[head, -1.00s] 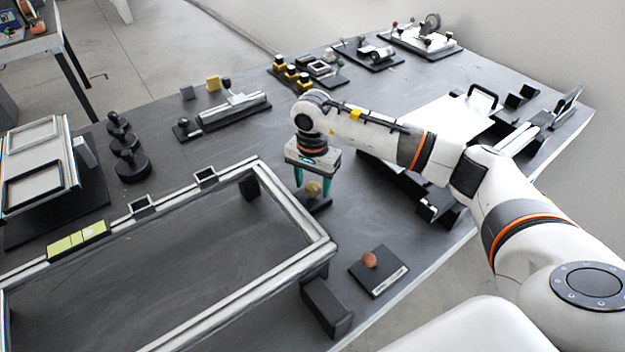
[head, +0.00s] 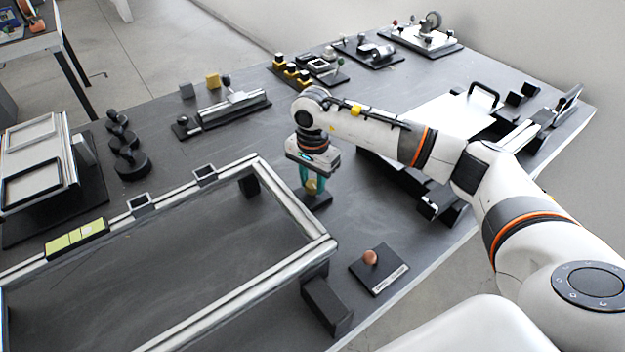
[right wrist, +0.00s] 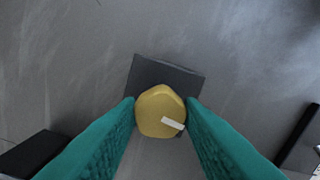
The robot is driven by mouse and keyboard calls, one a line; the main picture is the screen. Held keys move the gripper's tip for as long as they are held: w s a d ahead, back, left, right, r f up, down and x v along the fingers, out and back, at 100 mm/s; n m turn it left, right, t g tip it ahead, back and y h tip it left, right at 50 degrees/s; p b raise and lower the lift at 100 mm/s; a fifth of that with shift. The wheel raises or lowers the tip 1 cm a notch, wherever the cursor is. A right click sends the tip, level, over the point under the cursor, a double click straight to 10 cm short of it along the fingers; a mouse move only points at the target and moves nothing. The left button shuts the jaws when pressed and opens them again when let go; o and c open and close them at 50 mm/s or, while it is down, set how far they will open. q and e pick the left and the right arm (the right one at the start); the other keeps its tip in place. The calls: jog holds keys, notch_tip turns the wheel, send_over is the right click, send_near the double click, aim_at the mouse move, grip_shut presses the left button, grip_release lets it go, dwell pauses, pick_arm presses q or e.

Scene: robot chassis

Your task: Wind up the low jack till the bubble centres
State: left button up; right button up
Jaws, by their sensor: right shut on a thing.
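A yellow faceted knob (head: 311,186) stands on a small dark base plate (head: 318,202) just beyond the frame's right corner. In the right wrist view the knob (right wrist: 160,111) shows a white mark at its lower right. My right gripper (head: 312,184) points down, its teal fingers shut on the knob from both sides. A rectangular metal frame (head: 285,197) lies at the front left. A yellow-green level vial (head: 78,238) sits on its left rail; I cannot tell where its bubble is. My left gripper is not in view.
A dark plate with a reddish ball knob (head: 370,257) lies near the table's front edge. Black round weights (head: 131,165) and a slide fixture (head: 234,108) stand behind the frame. A white-topped fixture (head: 436,120) is at the right, under my arm.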

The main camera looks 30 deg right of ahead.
jog(key=m+b, duration=0.1)
jog(key=m, duration=0.3)
jog(key=m+b, duration=0.1)
jog(key=m, duration=0.7)
jog(key=shift+r+m+b, duration=0.1)
jog(key=shift+m+b, duration=0.2)
jog(key=shift+m, duration=1.8)
jog(key=o, duration=1)
jog(key=shift+c, duration=0.2)
